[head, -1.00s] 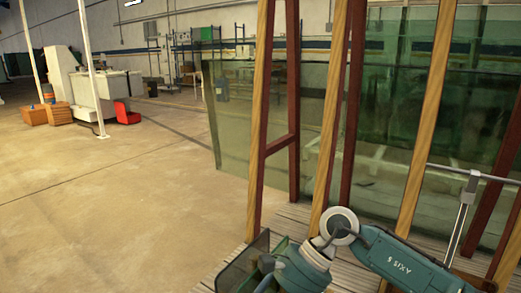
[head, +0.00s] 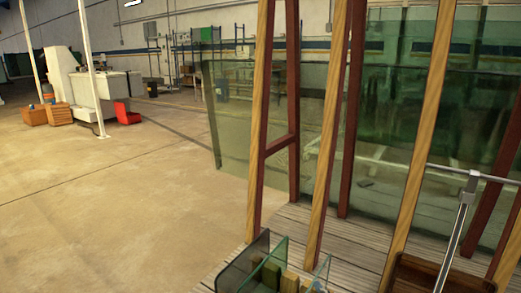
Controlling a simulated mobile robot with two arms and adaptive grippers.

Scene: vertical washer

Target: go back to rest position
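Neither of my grippers shows in the head view now, and no part of my arms is visible. A clear glass-walled bin (head: 245,262) stands at the bottom centre with several green and tan blocks (head: 289,281) in it. Its lower part is cut off by the picture's edge.
Wooden posts (head: 329,135) and large green glass panes (head: 450,100) stand on a grey plank platform (head: 345,240) at the right. A metal rail (head: 462,220) and a brown wooden box (head: 432,275) are at the lower right. The concrete floor (head: 110,210) at the left is clear.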

